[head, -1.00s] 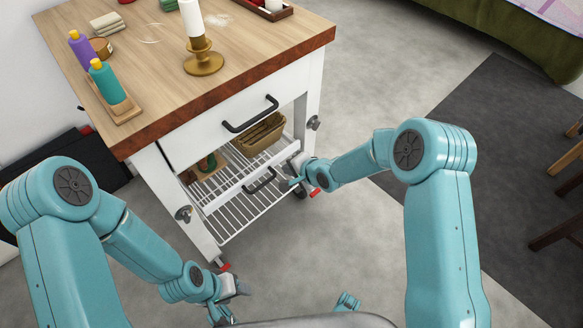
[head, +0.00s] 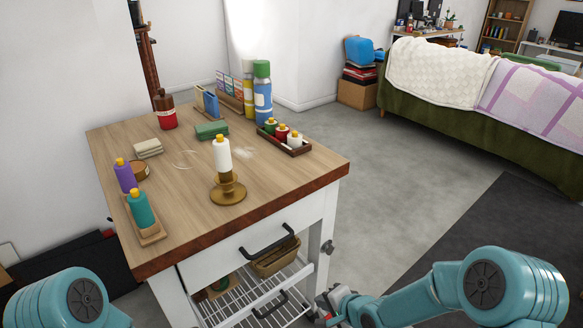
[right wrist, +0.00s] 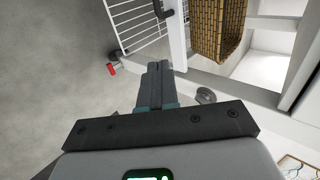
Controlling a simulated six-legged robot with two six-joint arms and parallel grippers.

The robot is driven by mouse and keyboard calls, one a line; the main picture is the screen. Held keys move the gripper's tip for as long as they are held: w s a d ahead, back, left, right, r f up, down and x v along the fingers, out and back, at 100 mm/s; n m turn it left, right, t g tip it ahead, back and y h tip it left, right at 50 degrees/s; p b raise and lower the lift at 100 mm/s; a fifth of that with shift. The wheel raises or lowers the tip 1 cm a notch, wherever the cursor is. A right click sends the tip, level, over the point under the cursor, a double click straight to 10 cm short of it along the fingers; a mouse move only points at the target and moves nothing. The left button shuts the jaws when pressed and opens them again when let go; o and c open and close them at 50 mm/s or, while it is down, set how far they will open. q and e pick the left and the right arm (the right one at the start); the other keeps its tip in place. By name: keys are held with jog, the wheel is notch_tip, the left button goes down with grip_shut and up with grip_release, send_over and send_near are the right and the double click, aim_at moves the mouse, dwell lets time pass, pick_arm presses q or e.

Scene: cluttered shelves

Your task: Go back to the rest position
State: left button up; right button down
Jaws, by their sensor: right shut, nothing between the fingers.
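My right gripper (head: 328,308) is low at the right front of the white kitchen cart (head: 318,225), beside its lower rack. In the right wrist view its fingers (right wrist: 155,85) are together with nothing between them, close to the cart's wire rack (right wrist: 135,22). My right arm (head: 430,295) comes in from the lower right. Of my left arm only a teal joint (head: 75,298) shows at the lower left. My left gripper is out of the picture.
A drawer handle (head: 268,243) juts out in front. A wicker basket (head: 277,258) sits below.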

jog(key=s+d+f+n+g+h, duration=0.1)
jog(key=s+f+n+g, duration=0.35)
jog(key=s, duration=0.85)
jog(key=s+d+f+n+g+h, duration=0.1)
jog(key=s+f+n+g, duration=0.35)
jog(key=s, duration=0.85)
notch_tip(320, 180, up, 20)
jog(key=t+p, duration=0.1)
jog(key=p, duration=2.1)
jog(key=shift+w+a+r+t, duration=0.15)
jog(key=shift+a+t, duration=0.05)
jog(key=shift+t, duration=0.2)
